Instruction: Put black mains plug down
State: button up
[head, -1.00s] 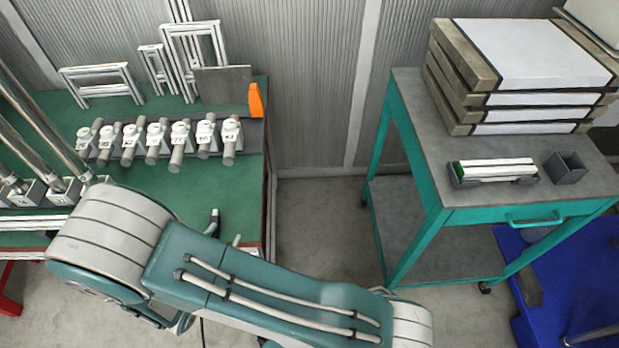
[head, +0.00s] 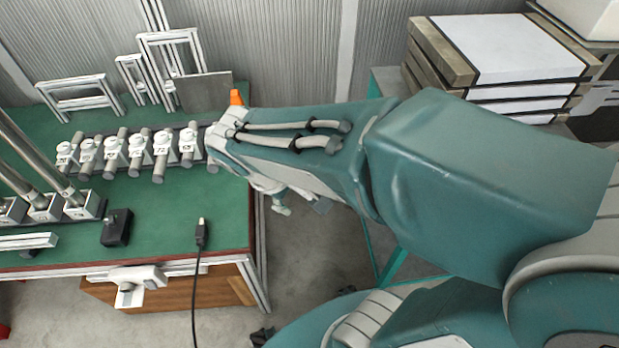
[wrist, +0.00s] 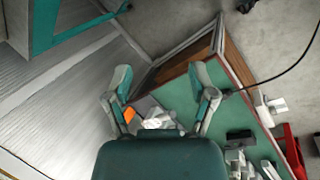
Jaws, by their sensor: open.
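A black mains plug (head: 200,234) lies on the green-topped table near its front right edge. Its black cable runs over the edge and hangs down. The plug also shows in the wrist view (wrist: 226,92), just right of the right finger, with its cable running up and right. My gripper (wrist: 160,74) is open, its two fingers wide apart with nothing between them. In the head view, the gripper is mostly hidden by my arm and sits off the table's right edge, apart from the plug.
A black box (head: 117,228) with a small knob sits left of the plug. A row of numbered white clamps (head: 138,148) stands behind, with white frames (head: 80,95) at the back. A cart with stacked flat boxes (head: 505,55) stands at right. Bare floor lies between.

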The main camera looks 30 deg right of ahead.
jog(key=s+d+r+m+t+y, duration=0.1)
jog(key=s+r+m+t+y, duration=0.3)
jog(key=r, duration=0.3)
jog(key=shift+r+m+t, duration=0.25)
jog(key=shift+m+t, duration=0.05)
jog(key=shift+m, duration=0.5)
jog(key=shift+s, duration=0.1)
jog(key=shift+c, duration=1.1)
